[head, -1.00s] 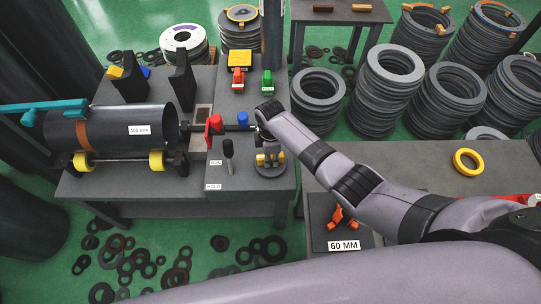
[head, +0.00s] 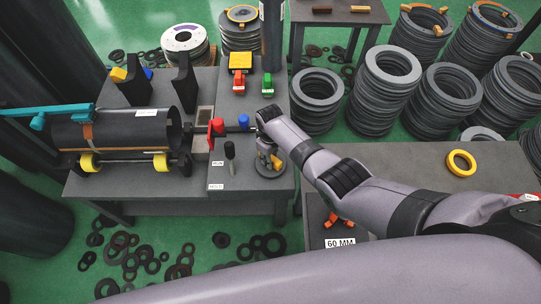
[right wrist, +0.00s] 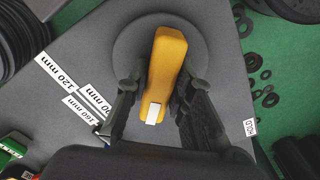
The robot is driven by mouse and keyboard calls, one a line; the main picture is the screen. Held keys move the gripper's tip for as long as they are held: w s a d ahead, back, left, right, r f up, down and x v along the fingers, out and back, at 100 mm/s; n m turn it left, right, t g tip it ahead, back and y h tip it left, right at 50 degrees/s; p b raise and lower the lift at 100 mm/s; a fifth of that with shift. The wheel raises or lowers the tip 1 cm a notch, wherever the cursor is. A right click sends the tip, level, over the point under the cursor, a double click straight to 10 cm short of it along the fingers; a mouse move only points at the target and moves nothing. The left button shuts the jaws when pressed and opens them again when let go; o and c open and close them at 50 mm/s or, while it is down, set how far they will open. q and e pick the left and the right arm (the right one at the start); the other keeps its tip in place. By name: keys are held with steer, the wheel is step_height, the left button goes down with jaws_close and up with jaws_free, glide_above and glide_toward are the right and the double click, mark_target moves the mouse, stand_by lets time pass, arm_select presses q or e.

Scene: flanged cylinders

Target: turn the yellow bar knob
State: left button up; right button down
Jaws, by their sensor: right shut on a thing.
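The yellow bar knob (right wrist: 168,62) sits on a round dark base (right wrist: 128,48) in the right wrist view. The bar points up and slightly right there, with a white mark on its near end. My right gripper (right wrist: 158,88) has one dark finger on each side of the bar and is shut on it. In the head view my right gripper (head: 268,154) reaches down onto the knob, and only a small yellow part of the knob (head: 278,163) shows. My left gripper is not in view.
A dark cylinder (head: 110,132) lies on yellow rollers (head: 161,162) at the left. A red part (head: 216,127), a blue part (head: 244,121) and a black-topped post (head: 229,150) stand close left of my right gripper. Stacked rings (head: 385,85) stand behind.

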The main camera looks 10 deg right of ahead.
steer(key=m, duration=0.3)
steer(key=shift+m+p, duration=0.3)
steer(key=shift+p, duration=0.05)
steer(key=m, duration=0.3)
steer(key=shift+m, duration=0.3)
steer(key=m, duration=0.3)
steer(key=shift+m+p, duration=0.4)
steer(key=shift+m, duration=2.1)
steer(key=c, duration=1.4)
jaws_free()
steer(key=shift+r, duration=0.1)
